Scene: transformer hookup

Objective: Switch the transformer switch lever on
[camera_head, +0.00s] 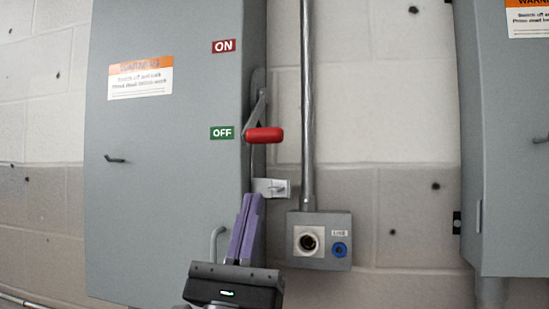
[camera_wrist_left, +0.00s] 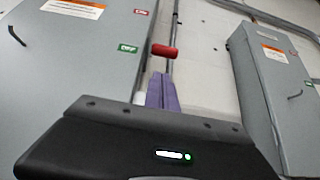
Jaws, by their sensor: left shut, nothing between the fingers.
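The switch lever (camera_head: 264,135) has a red handle and sits on the right side of the grey transformer cabinet (camera_head: 160,210). Its handle is level with the green OFF label (camera_head: 222,132), below the red ON label (camera_head: 223,46). My left gripper (camera_head: 249,200) has purple fingers, shut and empty, pointing up below the red handle and apart from it. In the left wrist view the red handle (camera_wrist_left: 164,51) shows just beyond the fingertips (camera_wrist_left: 162,78). My right gripper is in neither view.
A light metal bracket (camera_head: 271,188) juts from the cabinet side between fingers and handle. A vertical conduit (camera_head: 308,110) runs down to a grey socket box (camera_head: 319,256) at the right. A second grey cabinet (camera_head: 505,160) stands farther right.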

